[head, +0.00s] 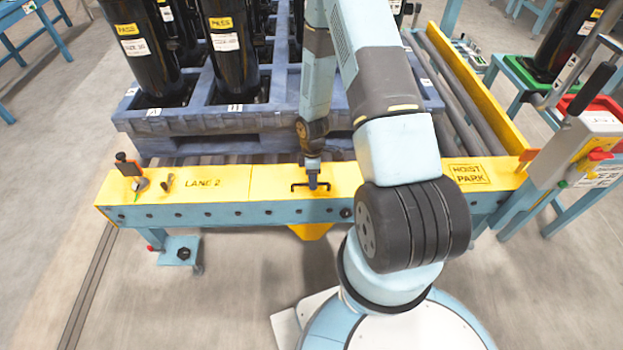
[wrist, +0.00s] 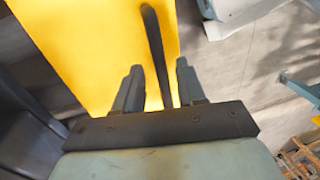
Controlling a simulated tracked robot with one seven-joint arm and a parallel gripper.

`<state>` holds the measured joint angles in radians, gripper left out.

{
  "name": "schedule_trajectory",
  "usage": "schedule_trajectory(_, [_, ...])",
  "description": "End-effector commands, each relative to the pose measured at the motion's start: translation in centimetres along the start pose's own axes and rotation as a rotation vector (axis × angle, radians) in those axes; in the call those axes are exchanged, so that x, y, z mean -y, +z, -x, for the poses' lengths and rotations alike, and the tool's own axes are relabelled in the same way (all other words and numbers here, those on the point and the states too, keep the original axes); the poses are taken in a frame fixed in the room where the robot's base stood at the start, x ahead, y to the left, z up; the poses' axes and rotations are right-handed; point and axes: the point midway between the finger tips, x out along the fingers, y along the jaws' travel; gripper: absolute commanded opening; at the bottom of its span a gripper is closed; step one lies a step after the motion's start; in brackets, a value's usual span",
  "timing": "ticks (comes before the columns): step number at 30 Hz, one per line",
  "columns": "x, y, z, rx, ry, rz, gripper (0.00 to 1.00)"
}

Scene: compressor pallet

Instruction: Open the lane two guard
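The yellow guard (head: 225,183) marked LANE 2 lies along the front edge of the roller conveyor and looks flat. A seam crosses the yellow surface to the right of the lettering. A black bar handle (head: 298,186) stands on the yellow surface right of that seam. My gripper (head: 312,184) is down at this handle. In the wrist view, the two fingers (wrist: 158,72) are apart, with the black handle bar (wrist: 156,45) running between them and yellow gaps on both sides. My arm hides part of the yellow surface on the right.
A blue pallet (head: 190,122) with black compressors (head: 230,50) stands on the rollers behind the guard. A black-knobbed fitting (head: 128,166) stands at the left end. A HOIST PARK label (head: 468,173) and a control box (head: 590,140) are at right.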

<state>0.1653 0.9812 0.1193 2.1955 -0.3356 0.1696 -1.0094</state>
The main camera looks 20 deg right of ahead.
Motion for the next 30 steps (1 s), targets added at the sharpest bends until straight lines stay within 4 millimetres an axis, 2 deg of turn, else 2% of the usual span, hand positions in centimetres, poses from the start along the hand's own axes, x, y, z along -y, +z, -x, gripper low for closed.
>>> schedule_trajectory(5, [-0.01, -0.01, 0.01, 0.0, 0.0, 0.0, 0.38])
schedule_trajectory(17, [-0.04, -0.05, 0.03, 0.0, 0.001, 0.001, 0.0])
schedule_trajectory(29, [-0.15, -0.08, 0.06, -0.001, 0.004, 0.001, 0.0])
schedule_trajectory(30, [-0.01, -0.56, 0.04, 0.0, 0.004, 0.003, 0.0])
